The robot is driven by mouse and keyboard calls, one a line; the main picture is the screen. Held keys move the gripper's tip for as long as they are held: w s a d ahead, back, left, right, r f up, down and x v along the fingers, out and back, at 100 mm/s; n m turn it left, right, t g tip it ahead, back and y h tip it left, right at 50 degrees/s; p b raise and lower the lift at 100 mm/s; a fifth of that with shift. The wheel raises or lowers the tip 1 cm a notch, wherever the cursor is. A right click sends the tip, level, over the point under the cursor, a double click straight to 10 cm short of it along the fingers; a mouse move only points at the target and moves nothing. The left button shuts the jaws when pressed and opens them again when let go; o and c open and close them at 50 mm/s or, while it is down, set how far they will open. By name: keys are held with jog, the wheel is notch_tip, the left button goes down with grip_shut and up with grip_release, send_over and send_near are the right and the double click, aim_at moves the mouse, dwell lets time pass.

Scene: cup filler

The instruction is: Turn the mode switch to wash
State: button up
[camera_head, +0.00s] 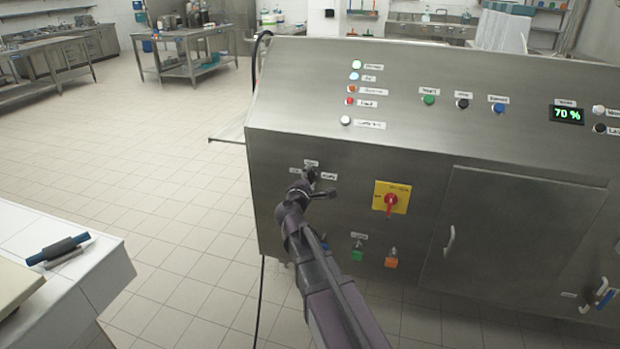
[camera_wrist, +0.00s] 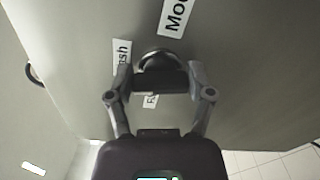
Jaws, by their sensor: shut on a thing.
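The mode switch (camera_head: 311,174) is a small dark knob on the upper left of the steel machine front, partly hidden by my gripper (camera_head: 312,184). In the wrist view, its round base (camera_wrist: 160,57) shows just beyond my gripper (camera_wrist: 160,82). The fingers are shut on the switch. A "Mode" label (camera_wrist: 177,15) is above it, a label ending in "sh" (camera_wrist: 122,52) is at its left, and another label (camera_wrist: 150,101) is half hidden by the fingers. I cannot tell which position the switch points to.
A red rotary switch on a yellow plate (camera_head: 391,197) is to the right. Green (camera_head: 357,254) and orange (camera_head: 391,260) controls are below it. Lamps and buttons line the sloped panel above, with a 70 % display (camera_head: 567,114). A white counter (camera_head: 60,250) stands at the left; tiled floor lies between.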

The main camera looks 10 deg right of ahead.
jog(key=shift+w+m, duration=0.1)
jog(key=shift+m, duration=1.5)
jog(key=o, duration=1.1)
jog(key=v, duration=1.2)
